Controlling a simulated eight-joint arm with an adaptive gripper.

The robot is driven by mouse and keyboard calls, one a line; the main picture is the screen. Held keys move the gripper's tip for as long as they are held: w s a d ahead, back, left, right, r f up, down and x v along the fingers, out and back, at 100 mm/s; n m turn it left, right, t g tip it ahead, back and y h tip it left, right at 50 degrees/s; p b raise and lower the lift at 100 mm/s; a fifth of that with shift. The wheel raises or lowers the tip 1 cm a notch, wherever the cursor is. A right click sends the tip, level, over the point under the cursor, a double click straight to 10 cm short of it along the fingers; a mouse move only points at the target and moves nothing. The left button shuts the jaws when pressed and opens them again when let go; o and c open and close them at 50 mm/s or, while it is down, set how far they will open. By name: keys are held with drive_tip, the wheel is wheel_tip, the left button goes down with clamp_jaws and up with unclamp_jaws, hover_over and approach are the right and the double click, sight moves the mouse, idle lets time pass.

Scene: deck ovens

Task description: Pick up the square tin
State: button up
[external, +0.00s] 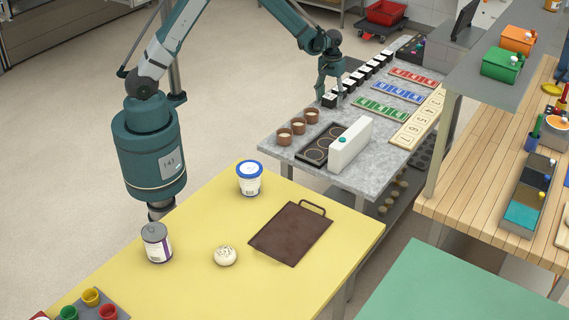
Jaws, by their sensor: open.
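A row of small dark square containers with white tops (365,74) runs along the far left edge of the grey table (290,155). I cannot tell for sure whether one of these is the square tin. My gripper (330,97) is open and points down at the near end of this row. The nearest dark container (329,101) is right at its fingertips and partly hidden. I cannot tell whether the fingers touch it or stand around it.
Green (379,110), blue and red card strips lie right of the row. The yellow table (200,285) holds a brown handled board (291,234).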

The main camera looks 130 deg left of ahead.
sight(330, 96)
idle(0.4)
drive_tip(key=c, duration=1.1)
drive_tip(key=shift+r, duration=0.1)
drive_tip(key=shift+r+p, duration=0.4)
drive_tip(key=shift+r, duration=4.5)
